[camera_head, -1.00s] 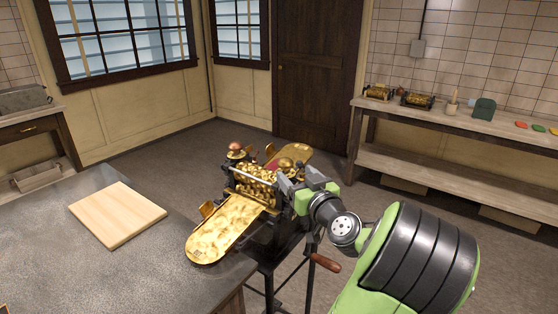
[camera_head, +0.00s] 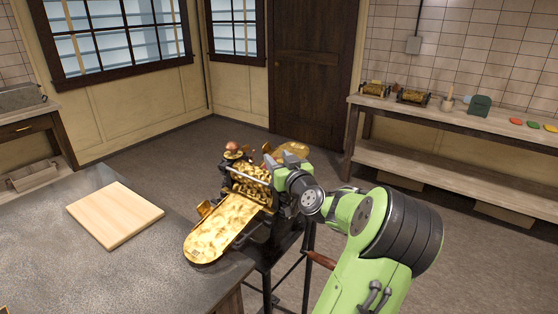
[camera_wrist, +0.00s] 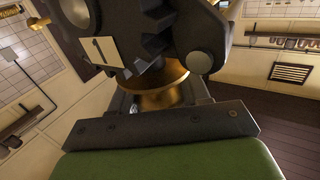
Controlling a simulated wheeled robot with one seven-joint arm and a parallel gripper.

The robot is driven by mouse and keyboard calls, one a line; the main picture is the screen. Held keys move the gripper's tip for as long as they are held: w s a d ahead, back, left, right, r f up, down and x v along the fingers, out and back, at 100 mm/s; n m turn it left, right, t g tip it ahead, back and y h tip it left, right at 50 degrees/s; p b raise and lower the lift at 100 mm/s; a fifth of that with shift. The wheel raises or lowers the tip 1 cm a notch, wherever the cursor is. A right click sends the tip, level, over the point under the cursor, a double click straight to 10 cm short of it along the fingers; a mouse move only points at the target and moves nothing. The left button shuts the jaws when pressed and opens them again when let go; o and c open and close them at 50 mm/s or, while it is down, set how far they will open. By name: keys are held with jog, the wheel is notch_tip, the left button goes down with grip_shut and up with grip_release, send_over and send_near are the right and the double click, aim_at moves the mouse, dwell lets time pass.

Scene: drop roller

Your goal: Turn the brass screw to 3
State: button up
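The drop roller machine, with brass rollers (camera_head: 250,185) and a long brass chute (camera_head: 222,232), stands on a dark stand beside the table. My gripper (camera_head: 287,160) is over its right end, covering the brass knob that showed there. In the wrist view a brass round piece (camera_wrist: 165,92), perhaps the screw, sits just beyond a dark gripper part (camera_wrist: 160,124). Above it is a dark toothed part (camera_wrist: 165,25) with a white plate marked 1 (camera_wrist: 98,50). I cannot tell whether my fingers touch the brass piece; the fingertips are hidden.
A wooden board (camera_head: 115,214) lies on the grey table (camera_head: 160,260) at left. A crank handle with a wooden grip (camera_head: 320,259) hangs below my arm. A bench (camera_head: 450,125) with small machines stands at the back right. The floor behind the machine is clear.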

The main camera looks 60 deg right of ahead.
jog(key=shift+c, duration=1.1)
jog(key=shift+f+n+t+y+b, duration=0.2)
jog(key=shift+n+t+y+b, duration=0.25)
jog(key=shift+b, duration=0.65)
jog(key=shift+a+r+n+t+y+b, duration=0.15)
jog(key=shift+n+t+y+b, duration=0.15)
jog(key=shift+n+y, duration=0.2)
jog(key=shift+y, duration=0.25)
jog(key=o, duration=1)
jog(key=shift+o, duration=0.2)
jog(key=v, duration=1.5)
jog(key=shift+s+a+b, duration=0.2)
jog(key=shift+a+b, duration=0.05)
jog(key=shift+b, duration=0.1)
